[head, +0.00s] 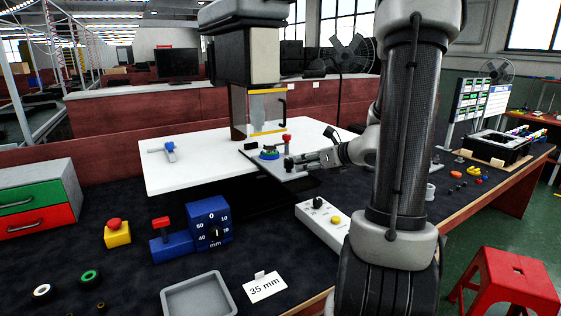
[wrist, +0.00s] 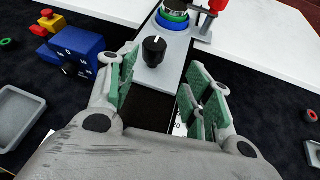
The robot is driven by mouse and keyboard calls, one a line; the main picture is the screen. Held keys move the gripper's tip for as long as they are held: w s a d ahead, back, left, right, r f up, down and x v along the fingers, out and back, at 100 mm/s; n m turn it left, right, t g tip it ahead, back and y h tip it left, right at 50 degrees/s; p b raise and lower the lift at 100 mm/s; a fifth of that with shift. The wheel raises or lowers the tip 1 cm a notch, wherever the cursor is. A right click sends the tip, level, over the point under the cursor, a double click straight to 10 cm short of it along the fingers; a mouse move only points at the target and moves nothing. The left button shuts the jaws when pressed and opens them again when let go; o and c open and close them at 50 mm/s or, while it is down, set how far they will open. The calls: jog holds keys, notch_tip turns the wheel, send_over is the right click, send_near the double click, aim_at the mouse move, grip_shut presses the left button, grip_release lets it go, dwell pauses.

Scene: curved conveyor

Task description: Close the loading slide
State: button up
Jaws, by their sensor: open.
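The loading slide (head: 280,168) is a grey plate that sticks out from the white table toward the front right. In the wrist view the slide (wrist: 172,78) runs away from me, with a black knob (wrist: 154,51) on its near end. A round part with blue and green rings (wrist: 173,17) sits farther along it, beside a red-topped clamp (wrist: 212,12). My gripper (head: 300,161) is at the slide's outer end. In the wrist view my gripper (wrist: 158,76) is open, with the knob just beyond and between its green-padded fingers. I cannot tell whether they touch it.
The machine's clear guard (head: 267,110) stands behind the slide on the white table (head: 190,180). A blue dial block (head: 209,222), a yellow-red button (head: 117,233), a control box (head: 322,220) and a grey tray (head: 198,298) stand on the dark bench in front.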

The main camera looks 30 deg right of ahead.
aim_at(291, 160)
jog(key=shift+w+a+r+n+t+y, duration=0.3)
jog(key=shift+a+r+n, duration=0.2)
jog(key=shift+n, duration=0.4)
jog(key=x, duration=0.7)
jog(key=shift+w+f, duration=0.1)
jog(key=shift+w, duration=0.2)
